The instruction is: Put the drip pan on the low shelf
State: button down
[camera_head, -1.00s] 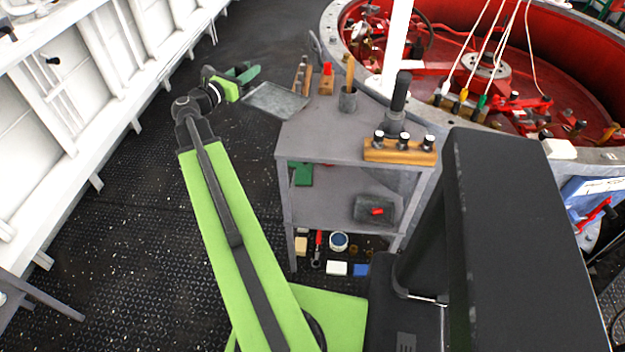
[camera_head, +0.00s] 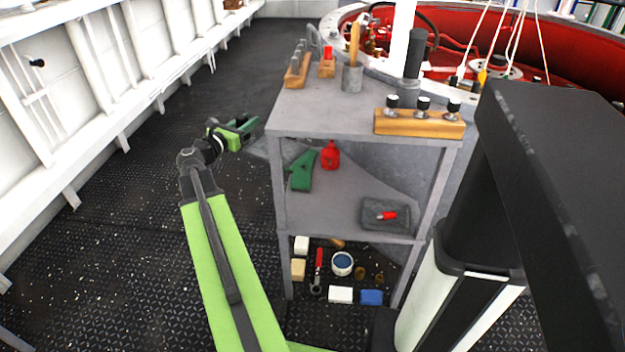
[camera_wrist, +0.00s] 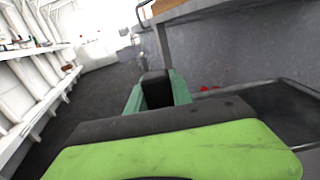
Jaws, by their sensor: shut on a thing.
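The drip pan (camera_head: 268,148) is a flat grey sheet-like piece in the head view, partly hidden behind the stand's left post. My gripper (camera_head: 246,130) has green jaws and is shut on the pan's edge, left of the stand. The jaws also show in the wrist view (camera_wrist: 158,92). A dark rimmed surface lies to their right there; I cannot tell whether it is the pan or the shelf. The low shelf (camera_head: 335,207) is the grey board below the stand's top, holding a green clamp-like piece (camera_head: 302,172), a red bottle (camera_head: 330,156) and a grey tray (camera_head: 370,222).
The stand's top (camera_head: 310,118) carries a wooden block with knobs (camera_head: 418,124), a grey cup (camera_head: 352,78) and tools. Beneath the shelf lie small blocks, a blue-topped tin (camera_head: 342,263) and a red-handled tool. Dark floor is clear left of the stand.

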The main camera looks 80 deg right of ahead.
jog(key=s+d+f+m+g+y+b, duration=0.1)
jog(key=s+f+m+g+y+b, duration=0.15)
jog(key=s+f+b, duration=0.6)
jog(key=s+f+m+g+y+b, duration=0.1)
jog(key=s+f+m+g+b, duration=0.3)
jog(key=s, duration=0.8)
notch_tip(320, 180, down, 8)
jog(key=n+b, duration=0.2)
jog(key=b, duration=0.3)
jog(key=shift+d+t+h+b, duration=0.15)
jog(key=shift+t+h+b, duration=0.1)
jog(key=shift+t+b, duration=0.1)
jog(key=shift+f+b, duration=0.5)
jog(key=shift+b, duration=0.05)
jog(key=c, duration=1.1)
grip_release()
jog(key=shift+o, duration=0.2)
